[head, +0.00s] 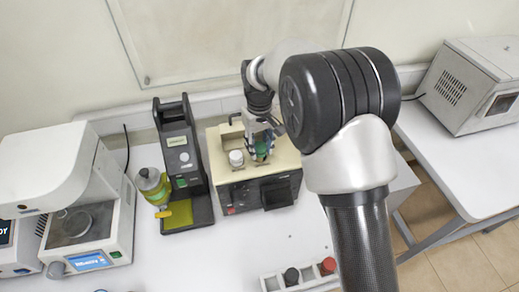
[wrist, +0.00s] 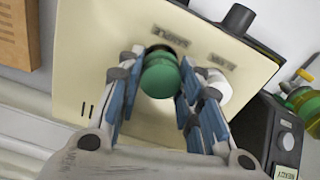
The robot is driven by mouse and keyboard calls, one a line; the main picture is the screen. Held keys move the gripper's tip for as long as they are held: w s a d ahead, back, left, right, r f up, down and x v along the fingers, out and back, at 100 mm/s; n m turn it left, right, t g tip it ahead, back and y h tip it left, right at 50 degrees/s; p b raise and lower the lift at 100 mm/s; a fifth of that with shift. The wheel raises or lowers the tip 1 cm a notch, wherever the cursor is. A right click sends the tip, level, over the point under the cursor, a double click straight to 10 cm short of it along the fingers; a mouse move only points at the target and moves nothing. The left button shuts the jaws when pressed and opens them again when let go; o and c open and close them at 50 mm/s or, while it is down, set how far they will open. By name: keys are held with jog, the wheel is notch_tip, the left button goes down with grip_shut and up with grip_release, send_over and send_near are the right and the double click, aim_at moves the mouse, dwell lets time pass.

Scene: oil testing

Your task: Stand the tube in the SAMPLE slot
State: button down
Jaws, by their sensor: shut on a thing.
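The tube shows as a green cap (wrist: 160,76) between the blue finger pads of my gripper (wrist: 158,92), which is shut on it. In the head view the green cap (head: 262,148) shows below my gripper (head: 263,139), over the top of the beige tester (head: 285,160). In the wrist view a dark slot edge (wrist: 159,48) shows just behind the cap, beside a blurred label (wrist: 171,36) that seems to read SAMPLE. The tube's body is hidden, so I cannot tell how deep it sits in the slot.
A white cap (wrist: 216,88) stands close beside my right-hand finger, by the second label. A black instrument (head: 180,150) with a yellow-green bottle (head: 153,186) stands left of the tester. A white rack (head: 300,280) with dark and red caps lies in front.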

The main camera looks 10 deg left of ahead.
notch_tip(320, 180, down, 2)
jog(key=shift+w, duration=0.1)
jog(key=shift+f, duration=0.2)
jog(key=c, duration=1.1)
grip_release()
notch_tip(320, 180, up, 12)
jog(key=shift+r+p, duration=0.25)
jog(key=shift+p, duration=0.1)
